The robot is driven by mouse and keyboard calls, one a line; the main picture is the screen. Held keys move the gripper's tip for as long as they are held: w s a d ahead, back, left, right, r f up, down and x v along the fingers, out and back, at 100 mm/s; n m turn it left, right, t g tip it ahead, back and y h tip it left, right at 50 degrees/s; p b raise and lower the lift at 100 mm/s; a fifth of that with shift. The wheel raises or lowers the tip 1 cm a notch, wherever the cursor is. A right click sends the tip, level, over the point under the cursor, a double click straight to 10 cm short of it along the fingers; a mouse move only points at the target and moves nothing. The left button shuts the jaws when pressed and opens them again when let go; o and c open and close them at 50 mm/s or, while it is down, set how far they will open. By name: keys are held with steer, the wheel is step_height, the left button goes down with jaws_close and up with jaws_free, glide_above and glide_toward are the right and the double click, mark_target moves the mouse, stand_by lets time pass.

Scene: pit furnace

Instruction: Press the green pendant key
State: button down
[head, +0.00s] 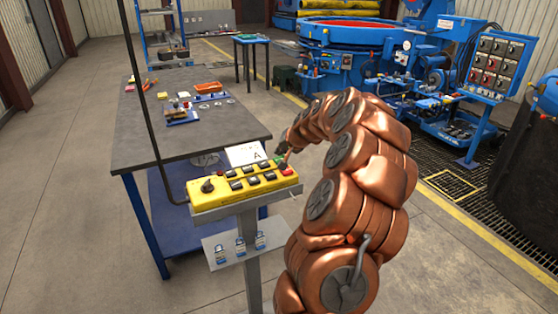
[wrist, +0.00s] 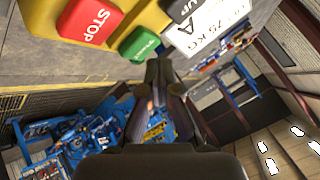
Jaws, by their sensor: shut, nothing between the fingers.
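The yellow pendant (head: 243,183) lies on a grey stand, with several black keys and a dark knob at its left end. The green key (wrist: 138,44) is close to my fingertips in the wrist view, just left of and above them. The red STOP key (wrist: 87,22) is farther left, on the same yellow face. My gripper (wrist: 160,68) is shut and empty, its tips beside the green key; I cannot tell whether they touch it. In the head view my gripper (head: 284,150) is at the pendant's right end, small and partly hidden by my arm.
A white card marked A (head: 247,155) stands behind the pendant. A black cable (head: 143,95) rises from its left end. A workbench (head: 180,135) with small items is behind it. Padlocks (head: 240,244) hang on a plate below. Blue furnace machinery (head: 340,65) stands beyond.

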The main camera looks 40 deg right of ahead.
steer(key=shift+f, duration=0.1)
steer(key=shift+f+b, duration=0.35)
steer(key=shift+b, duration=0.1)
steer(key=shift+f+b, duration=0.4)
steer(key=shift+f, duration=0.05)
stand_by(0.8)
steer(key=shift+r, duration=0.9)
steer(key=shift+r+p, duration=0.75)
steer(key=shift+r, duration=1.75)
